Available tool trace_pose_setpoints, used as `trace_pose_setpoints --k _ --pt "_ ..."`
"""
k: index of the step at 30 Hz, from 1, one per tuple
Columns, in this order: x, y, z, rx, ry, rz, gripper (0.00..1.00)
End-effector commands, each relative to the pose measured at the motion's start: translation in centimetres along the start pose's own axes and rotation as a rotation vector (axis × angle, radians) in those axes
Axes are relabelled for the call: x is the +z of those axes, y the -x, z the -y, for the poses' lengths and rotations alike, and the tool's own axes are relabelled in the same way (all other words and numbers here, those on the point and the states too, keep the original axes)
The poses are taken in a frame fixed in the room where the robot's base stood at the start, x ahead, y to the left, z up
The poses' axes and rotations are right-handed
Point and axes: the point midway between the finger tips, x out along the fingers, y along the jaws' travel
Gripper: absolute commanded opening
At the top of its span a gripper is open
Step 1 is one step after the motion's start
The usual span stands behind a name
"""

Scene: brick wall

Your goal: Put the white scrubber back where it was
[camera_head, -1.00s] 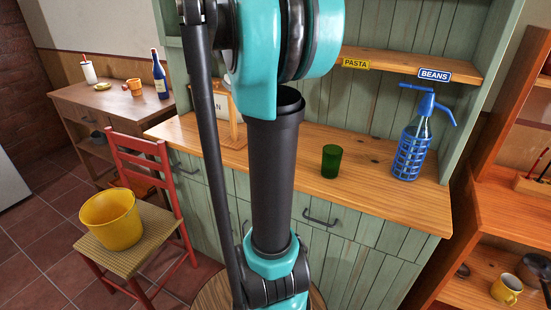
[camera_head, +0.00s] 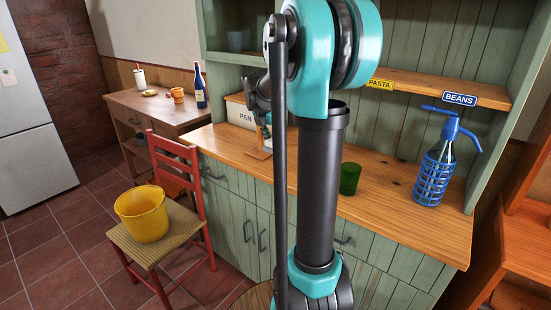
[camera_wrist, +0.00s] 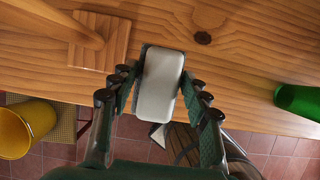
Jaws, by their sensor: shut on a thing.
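The white scrubber (camera_wrist: 159,82) is a pale rounded block, seen in the wrist view between the two fingers of my gripper (camera_wrist: 161,90). The fingers are shut on its sides. It shows over the front part of the wooden counter (camera_wrist: 245,60); whether it touches the wood I cannot tell. In the head view, part of my wrist (camera_head: 258,92) shows left of my arm column, above the counter (camera_head: 400,205). The scrubber cannot be made out there.
A wooden stand (camera_wrist: 98,42) is close left of the scrubber. A green glass (camera_head: 350,178) and a blue siphon bottle (camera_head: 435,165) stand on the counter to the right. A yellow bucket (camera_head: 143,213) sits on a red chair (camera_head: 187,215). A shelf (camera_head: 440,83) is above the counter.

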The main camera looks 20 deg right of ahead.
Motion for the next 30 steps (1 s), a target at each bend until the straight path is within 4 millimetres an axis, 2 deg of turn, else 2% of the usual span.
trace_pose_setpoints --k 4,11,18,29,30 --pt "-1.0 -2.5 0.0 0.000 0.000 0.000 0.05" --pt "-1.7 -4.1 0.0 0.000 -0.001 0.000 0.05" --pt "-2.8 -6.8 0.0 0.000 -0.001 0.000 0.05" --pt "-3.0 -7.1 0.0 0.000 -0.001 0.000 0.05" --pt "-3.0 -7.2 0.0 0.000 -0.001 0.000 0.48"
